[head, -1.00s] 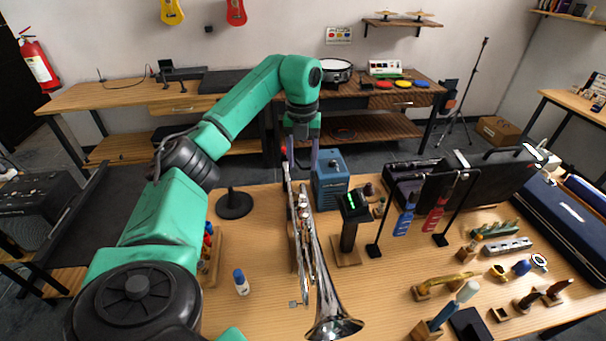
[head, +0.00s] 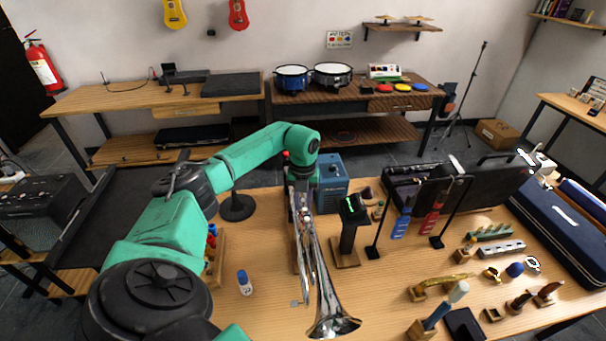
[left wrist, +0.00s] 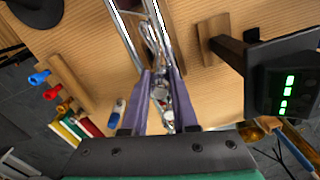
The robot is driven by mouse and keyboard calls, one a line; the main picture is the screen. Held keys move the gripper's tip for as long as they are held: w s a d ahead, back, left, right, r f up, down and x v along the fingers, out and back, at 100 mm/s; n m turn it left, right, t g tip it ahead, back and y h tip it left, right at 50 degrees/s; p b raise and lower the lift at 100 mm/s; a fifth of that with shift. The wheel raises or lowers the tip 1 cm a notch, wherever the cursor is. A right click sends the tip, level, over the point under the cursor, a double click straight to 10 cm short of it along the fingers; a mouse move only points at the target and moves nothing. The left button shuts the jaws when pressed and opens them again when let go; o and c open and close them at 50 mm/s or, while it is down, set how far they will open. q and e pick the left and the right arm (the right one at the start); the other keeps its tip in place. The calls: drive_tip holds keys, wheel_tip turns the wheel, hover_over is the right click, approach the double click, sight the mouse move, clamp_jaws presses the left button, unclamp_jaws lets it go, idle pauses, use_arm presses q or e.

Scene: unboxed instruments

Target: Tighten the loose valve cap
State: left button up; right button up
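A silver trumpet (head: 322,290) lies on the wooden table, its bell toward the front edge. Its valve section shows in the left wrist view (left wrist: 160,90) as small round metal tops between and below my fingers. Which cap is loose I cannot tell. My left gripper (head: 301,188) points down over the far part of the trumpet. In the left wrist view its two purple-grey fingers (left wrist: 160,72) stand apart on either side of a valve top, with a narrow gap; contact is not clear. My right gripper is out of view.
A black device with a green display (head: 352,205) stands close right of the trumpet, with a blue box (head: 331,182) behind. A small blue-capped bottle (head: 244,284) and a round black base (head: 236,208) are to the left.

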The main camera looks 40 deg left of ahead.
use_arm(q)
clamp_jaws()
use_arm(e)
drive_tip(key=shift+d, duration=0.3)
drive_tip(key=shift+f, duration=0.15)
use_arm(q)
drive_tip(key=shift+m+b, duration=0.35)
drive_tip(key=shift+m, duration=0.35)
drive_tip(key=m+b, duration=0.1)
drive_tip(key=m, duration=0.2)
drive_tip(key=shift+m, duration=0.3)
drive_tip(key=shift+m+b, duration=0.3)
drive_tip(key=shift+m, duration=0.8)
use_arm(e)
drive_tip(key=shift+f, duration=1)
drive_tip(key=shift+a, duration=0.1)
use_arm(q)
drive_tip(key=o, duration=0.9)
unclamp_jaws()
drive_tip(key=shift+c, duration=0.2)
